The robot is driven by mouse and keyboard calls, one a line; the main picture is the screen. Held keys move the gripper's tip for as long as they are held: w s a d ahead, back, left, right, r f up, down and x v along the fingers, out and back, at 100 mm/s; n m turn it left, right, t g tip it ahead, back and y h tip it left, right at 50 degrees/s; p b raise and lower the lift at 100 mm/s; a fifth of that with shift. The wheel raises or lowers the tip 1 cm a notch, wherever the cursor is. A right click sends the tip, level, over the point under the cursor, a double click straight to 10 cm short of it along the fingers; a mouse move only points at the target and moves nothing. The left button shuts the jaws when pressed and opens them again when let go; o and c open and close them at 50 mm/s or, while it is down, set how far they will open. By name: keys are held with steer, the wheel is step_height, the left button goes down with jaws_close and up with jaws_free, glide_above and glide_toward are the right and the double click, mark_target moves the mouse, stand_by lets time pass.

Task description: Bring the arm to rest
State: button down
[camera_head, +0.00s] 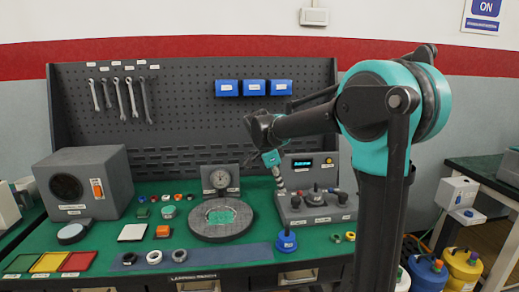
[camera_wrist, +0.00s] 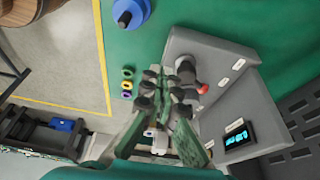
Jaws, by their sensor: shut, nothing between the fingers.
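My arm reaches left over the green bench in the head view, bent at a raised teal elbow joint. I cannot tell the exact gap between the fingertips and the box.
A blue knobbed piece (camera_head: 286,241) stands in front of the control box. A pegboard (camera_head: 190,100) rises behind. Small rings (camera_wrist: 127,84) lie near the bench edge.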

steer(key=s+d+f+n+t+y, duration=0.2)
steer(key=s+d+f+n, duration=0.3)
steer(key=s+f+n, duration=0.3)
steer(key=s+d+f+n+t+y, duration=0.1)
steer(key=s+d+f+n, duration=0.5)
steer(key=s, duration=0.8)
step_height(320, 180, down, 4)
steer(key=shift+s+d+f+n+t+y, duration=0.2)
steer(key=shift+s+n+t+y, duration=0.2)
steer(key=shift+n, duration=0.7)
steer(key=shift+r, duration=0.1)
